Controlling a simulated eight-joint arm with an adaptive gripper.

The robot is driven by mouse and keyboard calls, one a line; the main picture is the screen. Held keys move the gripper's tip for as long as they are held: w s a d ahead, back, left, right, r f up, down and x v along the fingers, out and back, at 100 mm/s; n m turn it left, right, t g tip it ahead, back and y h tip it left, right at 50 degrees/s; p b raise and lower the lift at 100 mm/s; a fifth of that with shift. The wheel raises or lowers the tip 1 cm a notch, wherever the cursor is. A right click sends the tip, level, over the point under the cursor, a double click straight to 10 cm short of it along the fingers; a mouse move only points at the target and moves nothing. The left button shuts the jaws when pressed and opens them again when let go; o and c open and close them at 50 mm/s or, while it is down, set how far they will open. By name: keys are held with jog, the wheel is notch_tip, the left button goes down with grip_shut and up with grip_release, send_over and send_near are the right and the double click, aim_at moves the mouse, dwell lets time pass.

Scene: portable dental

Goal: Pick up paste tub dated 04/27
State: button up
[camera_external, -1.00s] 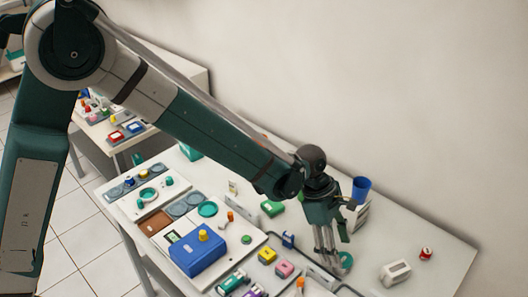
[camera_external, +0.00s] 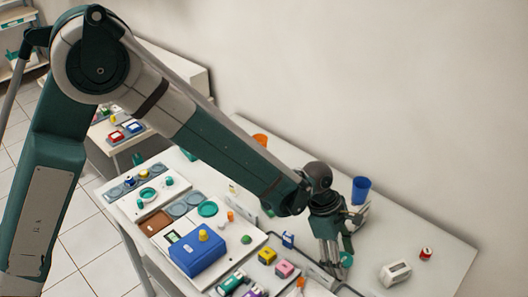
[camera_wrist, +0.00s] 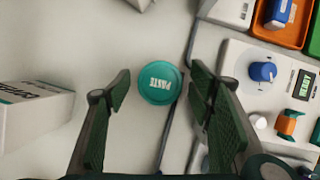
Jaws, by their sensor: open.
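A round teal tub (camera_wrist: 158,83) with a lid reading "PASTE" sits on the white table; no date is legible on it. In the wrist view it lies between and just ahead of my open fingers. My gripper (camera_wrist: 159,76) is empty, pointing down at the tub, with a gap on both sides of it. In the external view my gripper (camera_external: 334,262) is low over the table, and a teal edge of the tub (camera_external: 347,260) shows just right of the fingertips.
A white printed box (camera_wrist: 35,115) stands left of my fingers. A pale device with a blue knob (camera_wrist: 263,71) lies right, below an orange tray (camera_wrist: 282,30). A blue cup (camera_external: 361,190) stands behind my gripper. A white device (camera_external: 395,273) and a red item (camera_external: 426,253) lie right.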

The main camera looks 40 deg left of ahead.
aim_at(342, 258)
jog(key=c, duration=1)
jog(key=shift+r, duration=0.1)
jog(key=shift+r+p, duration=0.65)
jog(key=shift+r, duration=4.3)
